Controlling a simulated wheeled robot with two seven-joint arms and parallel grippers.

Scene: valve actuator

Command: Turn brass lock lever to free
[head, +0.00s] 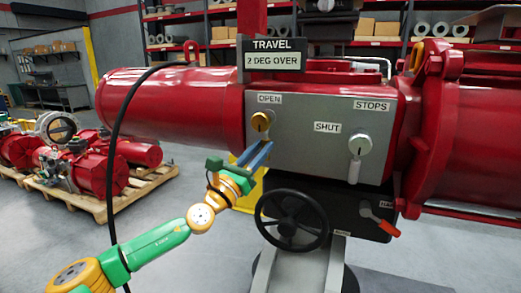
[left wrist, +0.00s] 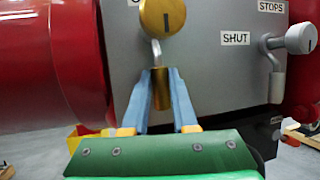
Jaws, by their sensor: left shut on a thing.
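The brass lock lever hangs from a round brass knob (head: 261,121) under the OPEN label on the grey panel (head: 310,135). In the left wrist view, the slotted brass knob (left wrist: 162,17) is at the top, and a thin bent stem runs down to the brass lever grip (left wrist: 160,92). The lever points about straight down. My left gripper (head: 256,153) is shut on the brass lever, with one blue finger on each side of it. It also shows in the left wrist view (left wrist: 160,95). In the head view the fingers mostly hide the lever. My right gripper is not in view.
A silver stop knob with a hanging lever (head: 360,146) is to the right, beside the SHUT label. Below are a black handwheel (head: 291,220) and an orange-handled lever (head: 380,222). Large red cylinders flank the panel. A black cable (head: 112,160) hangs at left.

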